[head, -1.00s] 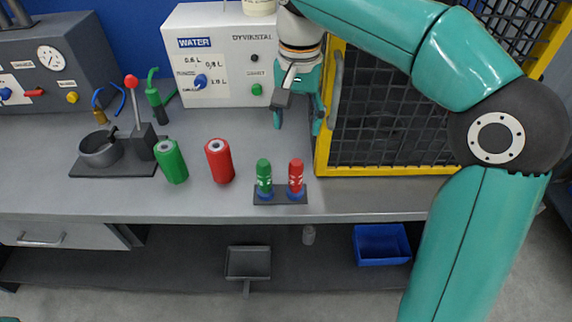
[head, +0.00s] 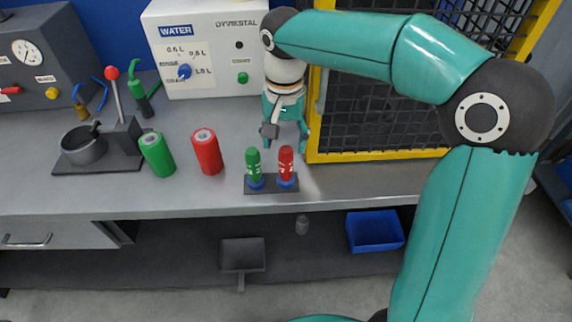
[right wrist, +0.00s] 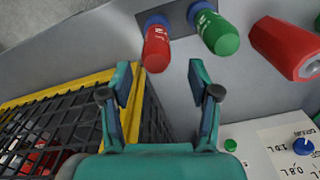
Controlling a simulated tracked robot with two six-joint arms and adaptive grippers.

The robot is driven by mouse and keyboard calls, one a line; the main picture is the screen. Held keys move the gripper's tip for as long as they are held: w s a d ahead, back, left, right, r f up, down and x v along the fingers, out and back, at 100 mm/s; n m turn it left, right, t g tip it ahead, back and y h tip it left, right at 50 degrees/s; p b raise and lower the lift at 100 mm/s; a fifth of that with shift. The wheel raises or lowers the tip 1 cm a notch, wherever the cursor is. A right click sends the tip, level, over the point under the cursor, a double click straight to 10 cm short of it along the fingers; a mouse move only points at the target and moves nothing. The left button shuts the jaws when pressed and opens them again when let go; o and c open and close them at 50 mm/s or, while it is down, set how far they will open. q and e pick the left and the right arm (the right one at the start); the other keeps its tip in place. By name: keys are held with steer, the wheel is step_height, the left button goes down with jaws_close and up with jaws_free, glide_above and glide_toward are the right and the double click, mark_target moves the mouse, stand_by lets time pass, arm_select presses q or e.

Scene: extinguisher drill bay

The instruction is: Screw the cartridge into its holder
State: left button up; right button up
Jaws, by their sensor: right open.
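A small red cartridge (head: 286,163) and a small green cartridge (head: 253,162) stand upright with blue collars in a dark rack (head: 271,187) near the bench's front edge. My right gripper (head: 285,145) is open and empty, just behind the rack and closest to the red cartridge. In the right wrist view, the red cartridge (right wrist: 157,46) lies beyond the gap between the open fingers (right wrist: 161,84), and the green cartridge (right wrist: 218,33) is to its right. Larger red (head: 206,152) and green (head: 157,154) cylinders with open-looking tops stand left of the rack. My left gripper is not in view.
A yellow-framed mesh cage (head: 380,155) stands close to the right of my gripper. A white WATER panel (head: 215,75) stands behind. A dark fixture with a cup (head: 82,146) is at the left. A blue bin (head: 375,232) sits below the bench.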

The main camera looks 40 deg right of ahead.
mark_target(286, 165)
steer(key=shift+f, duration=1.05)
steer(key=shift+s+a+f, duration=0.1)
steer(key=shift+s+f, duration=0.05)
steer(key=shift+f, duration=1.2)
steer(key=shift+s+f, duration=0.15)
steer(key=shift+f, duration=1.15)
steer(key=shift+r, duration=0.1)
jaws_close()
